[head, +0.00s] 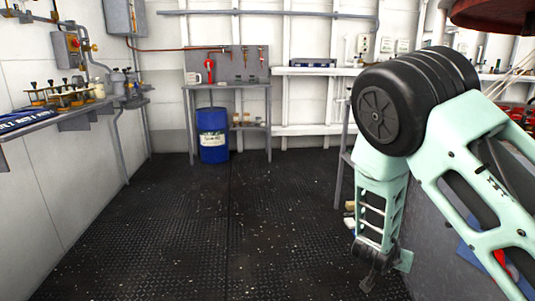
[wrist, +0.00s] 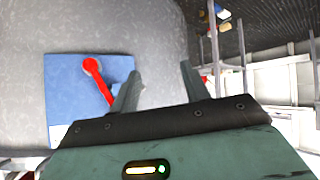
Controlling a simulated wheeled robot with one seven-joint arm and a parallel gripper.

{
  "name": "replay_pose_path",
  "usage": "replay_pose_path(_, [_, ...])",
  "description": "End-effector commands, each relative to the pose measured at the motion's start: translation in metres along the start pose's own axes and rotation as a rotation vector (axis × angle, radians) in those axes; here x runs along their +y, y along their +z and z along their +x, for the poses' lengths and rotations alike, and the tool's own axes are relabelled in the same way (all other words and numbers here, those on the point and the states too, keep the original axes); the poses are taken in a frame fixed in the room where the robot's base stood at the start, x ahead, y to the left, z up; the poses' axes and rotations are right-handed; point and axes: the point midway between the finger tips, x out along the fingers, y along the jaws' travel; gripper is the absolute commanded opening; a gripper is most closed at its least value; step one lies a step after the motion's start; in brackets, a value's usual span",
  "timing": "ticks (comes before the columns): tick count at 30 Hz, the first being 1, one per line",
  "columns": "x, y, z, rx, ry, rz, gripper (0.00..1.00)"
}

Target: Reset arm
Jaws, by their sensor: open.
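My arm fills the right side of the head view, with a black round joint at its top and pale green links. My gripper (head: 376,272) hangs low at the end of the arm, pointing down beside a grey surface. In the wrist view its two fingers (wrist: 159,84) are apart, with nothing between them. A red lever (wrist: 92,67) on a blue plate (wrist: 62,88) lies just left of the fingers in that view. The left finger overlaps the plate's right edge in the picture; I cannot tell whether they touch.
A wall shelf (head: 50,118) with tools runs along the left. The dark riveted floor (head: 210,230) is clear in the middle. A red round object (head: 490,12) overhangs at top right.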

Motion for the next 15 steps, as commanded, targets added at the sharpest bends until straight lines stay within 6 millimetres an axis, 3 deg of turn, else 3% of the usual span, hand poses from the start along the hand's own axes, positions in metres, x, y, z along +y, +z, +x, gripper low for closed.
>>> replay_pose_path(3, [-0.040,0.026,-0.051,-0.186,-0.198,-0.049,0.46])
replay_pose_path(7, [-0.068,0.052,-0.118,-0.360,-0.396,-0.146,0.46])
replay_pose_path(11, [-0.077,0.073,-0.191,-0.500,-0.571,-0.283,0.46])
replay_pose_path(15, [-0.063,0.093,-0.268,-0.614,-0.726,-0.480,0.46])
